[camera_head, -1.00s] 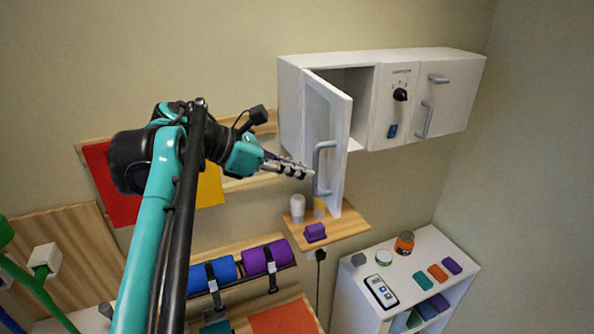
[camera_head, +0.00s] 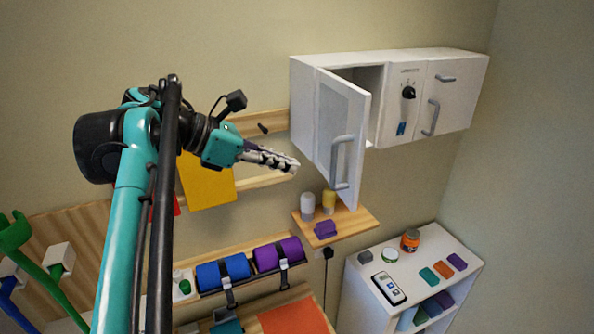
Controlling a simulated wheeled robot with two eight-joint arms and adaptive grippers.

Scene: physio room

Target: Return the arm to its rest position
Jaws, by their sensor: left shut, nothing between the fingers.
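My left gripper (camera_head: 292,165) comes in from the left on my teal and black arm. It is shut and empty, pointing right, in front of the wall rail. Its tip is apart from the open cabinet door (camera_head: 346,135), with a gap between them. The white wall cabinet (camera_head: 430,100) hangs at the upper right, its left door standing ajar with a grey handle (camera_head: 341,160). My right gripper is not in view.
Below the door a wooden shelf (camera_head: 360,222) holds a white bottle (camera_head: 307,206), a yellow bottle (camera_head: 329,202) and a purple block (camera_head: 325,229). A white cart (camera_head: 425,250) stands lower right. Blue (camera_head: 222,271) and purple (camera_head: 278,254) rolls lie below.

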